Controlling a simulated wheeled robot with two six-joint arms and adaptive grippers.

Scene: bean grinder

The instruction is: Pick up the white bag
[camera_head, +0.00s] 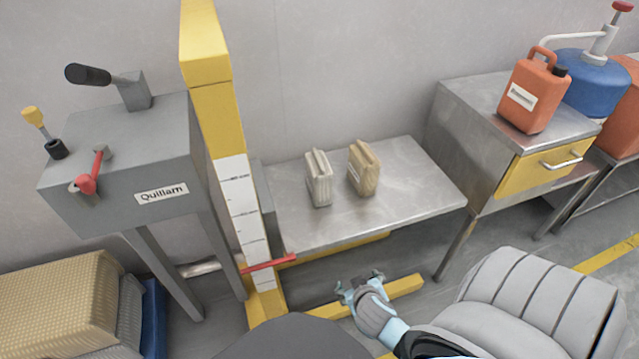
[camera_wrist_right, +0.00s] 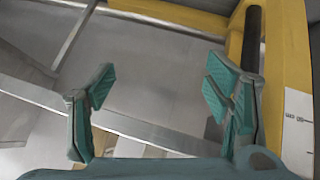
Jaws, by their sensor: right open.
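The white bag (camera_head: 319,180) stands upright on a low metal table (camera_head: 425,185). A tan bag (camera_head: 364,168) stands just to its right, with a narrow gap between them. My right gripper (camera_head: 361,283) is in front of the table's front edge, well apart from both bags. In the right wrist view my right gripper (camera_wrist_right: 160,95) has its teal fingers spread wide with nothing between them. I cannot make out either bag in that view. My left gripper is not in view.
A yellow post with a white scale (camera_head: 243,220) and red pointer (camera_head: 268,263) rises at the table's left, beside a grey machine (camera_head: 130,140). A metal cabinet (camera_head: 470,160) with an orange canister (camera_head: 533,95) stands at the right. The table's front and right parts are bare.

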